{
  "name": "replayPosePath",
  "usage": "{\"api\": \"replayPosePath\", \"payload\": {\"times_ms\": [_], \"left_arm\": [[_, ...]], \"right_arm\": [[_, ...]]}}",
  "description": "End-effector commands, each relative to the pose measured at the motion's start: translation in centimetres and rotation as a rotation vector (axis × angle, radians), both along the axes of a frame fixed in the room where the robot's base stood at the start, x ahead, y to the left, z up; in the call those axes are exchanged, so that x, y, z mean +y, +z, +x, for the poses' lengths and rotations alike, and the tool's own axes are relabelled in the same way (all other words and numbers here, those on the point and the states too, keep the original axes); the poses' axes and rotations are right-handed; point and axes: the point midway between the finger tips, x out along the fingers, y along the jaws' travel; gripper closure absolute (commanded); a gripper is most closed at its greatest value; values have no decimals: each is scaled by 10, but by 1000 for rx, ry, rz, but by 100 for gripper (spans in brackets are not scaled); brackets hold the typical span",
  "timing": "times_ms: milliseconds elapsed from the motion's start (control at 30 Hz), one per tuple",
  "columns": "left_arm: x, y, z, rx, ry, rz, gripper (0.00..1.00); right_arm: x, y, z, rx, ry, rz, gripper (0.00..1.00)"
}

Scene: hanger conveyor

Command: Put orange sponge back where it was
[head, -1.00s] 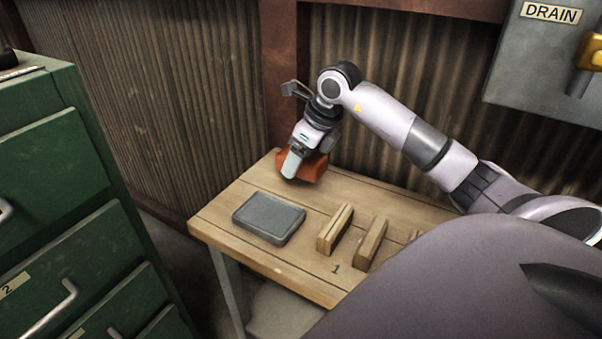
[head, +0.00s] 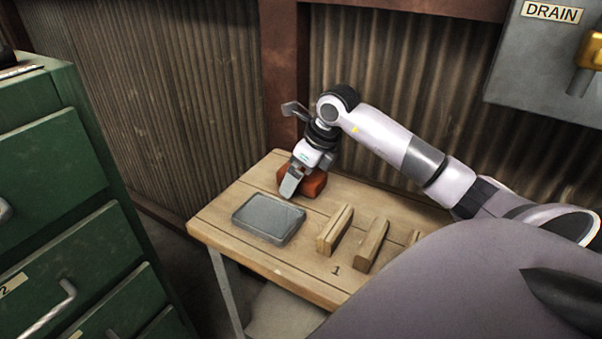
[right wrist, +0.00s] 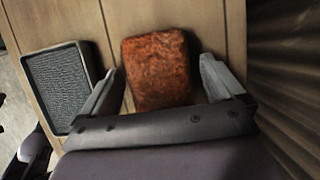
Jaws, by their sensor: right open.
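The orange sponge (head: 314,183) is a rust-orange block on the back left part of the wooden table, behind the grey tray. In the right wrist view the sponge (right wrist: 158,70) lies between the two fingers, with a gap on each side. My right gripper (head: 292,182) is open around it, one finger showing in front of the sponge in the head view. The right gripper's two fingers also show spread in the right wrist view (right wrist: 165,85). Part of the sponge is hidden behind the finger in the head view. My left gripper is not in view.
A grey tray (head: 268,217) lies just in front of the sponge on the wooden table (head: 215,232). Wooden blocks (head: 335,230) stand to its right, near a "1" mark. A green drawer cabinet (head: 50,150) is at the left. A corrugated wall (head: 400,85) rises behind the table.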

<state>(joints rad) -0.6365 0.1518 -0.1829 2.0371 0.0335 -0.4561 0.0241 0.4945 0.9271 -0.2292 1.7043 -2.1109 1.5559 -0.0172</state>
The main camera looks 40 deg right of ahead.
Motion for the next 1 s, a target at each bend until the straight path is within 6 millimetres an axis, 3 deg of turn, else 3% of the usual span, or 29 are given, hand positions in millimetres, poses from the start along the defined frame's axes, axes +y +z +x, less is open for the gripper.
{"api": "replayPosePath", "payload": {"times_ms": [233, 700, 1000], "left_arm": [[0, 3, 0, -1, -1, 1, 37], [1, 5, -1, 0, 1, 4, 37], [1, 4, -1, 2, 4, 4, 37]], "right_arm": [[-2, 15, -4, -4, 1, -3, 5], [-11, 101, -38, -4, 0, -1, 5], [-13, 114, -44, -1, 0, 0, 5]]}}
